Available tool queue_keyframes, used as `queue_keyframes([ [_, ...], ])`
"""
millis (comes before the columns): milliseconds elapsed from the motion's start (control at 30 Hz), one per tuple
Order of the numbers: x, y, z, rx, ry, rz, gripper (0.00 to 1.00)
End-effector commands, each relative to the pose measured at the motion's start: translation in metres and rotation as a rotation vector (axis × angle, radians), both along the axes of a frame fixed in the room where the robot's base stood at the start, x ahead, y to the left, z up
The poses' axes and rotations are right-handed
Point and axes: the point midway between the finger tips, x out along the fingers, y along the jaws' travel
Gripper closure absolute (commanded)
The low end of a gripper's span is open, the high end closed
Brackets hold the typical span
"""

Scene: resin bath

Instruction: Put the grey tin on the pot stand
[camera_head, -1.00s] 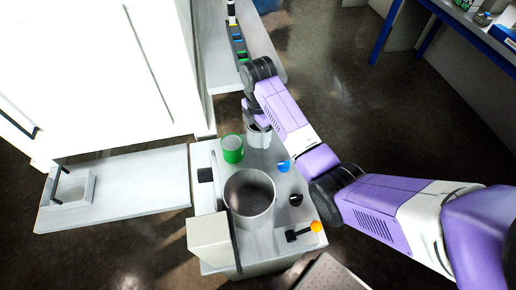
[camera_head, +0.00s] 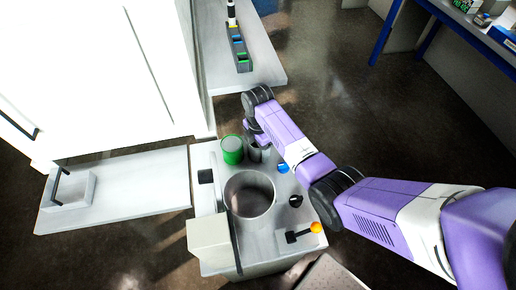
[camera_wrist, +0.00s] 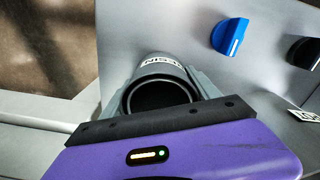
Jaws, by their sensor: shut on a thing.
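The grey tin (camera_wrist: 150,70) has a dark round mouth and a white label with dark lettering. In the wrist view it sits between the fingers of my gripper (camera_wrist: 162,90), which is shut on it. In the head view the tin (camera_head: 257,154) is partly hidden under my wrist, just right of a green tin (camera_head: 232,149) and behind the round bath (camera_head: 268,212). I cannot tell whether its base touches the worktop. I cannot make out a pot stand for certain.
A blue knob (camera_head: 283,168), a black knob (camera_head: 296,201) and an orange knob (camera_head: 316,227) line the worktop's right side. A pale box (camera_head: 208,240) stands at its front left. A slotted rack (camera_head: 239,50) lies on the far shelf. The left shelf (camera_head: 135,190) is largely bare.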

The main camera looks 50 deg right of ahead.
Motion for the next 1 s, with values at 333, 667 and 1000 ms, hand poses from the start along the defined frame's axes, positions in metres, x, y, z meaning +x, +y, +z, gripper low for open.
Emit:
queue_keyframes([
  [333,0.0,0.0,-0.002,0.0,0.0,0.0,0.08],
  [667,0.001,0.0,0.013,-0.001,-0.003,0.0,0.08],
  [1000,0.002,-0.001,0.08,-0.002,-0.005,0.0,0.08],
])
